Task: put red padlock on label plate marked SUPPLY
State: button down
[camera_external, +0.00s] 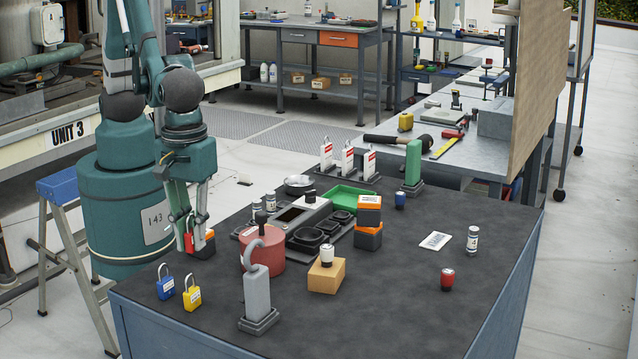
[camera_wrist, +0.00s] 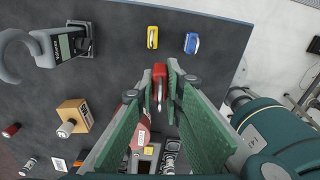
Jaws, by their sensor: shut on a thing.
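The red padlock (camera_external: 189,241) is between the fingers of my gripper (camera_external: 190,232), above the left edge of the dark table. In the wrist view my gripper (camera_wrist: 162,92) is shut on the red padlock (camera_wrist: 159,78).
A blue padlock (camera_external: 166,286) and yellow padlock (camera_external: 192,297) stand near the front-left edge.

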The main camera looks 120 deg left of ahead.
jog(key=w+a+n, duration=0.1)
jog(key=w+a, duration=0.5)
jog(key=w, duration=0.1)
jog(key=w+a+n+p, duration=0.1)
jog(key=w+a, duration=0.5)
jog(key=w, duration=0.1)
jog(key=w+a+n, duration=0.1)
jog(key=w+a, duration=0.5)
jog(key=w, duration=0.1)
jog(key=shift+w+a+r+n, duration=0.25)
jog(key=shift+w+r+n, duration=0.1)
jog(key=shift+r+n, duration=0.05)
jog(key=w+a+n+p, duration=0.1)
jog(key=w+a, duration=0.3)
jog(key=a, duration=0.3)
jog(key=w+a+n, duration=0.1)
jog(key=w+a, duration=0.3)
jog(key=a, duration=0.2)
jog(key=n, duration=0.2)
send_over(436, 240)
jog(key=shift+f+p, duration=0.35)
jog(key=shift+f, duration=0.2)
jog(key=shift+f, duration=3.15)
jog(key=shift+f, duration=1.85)
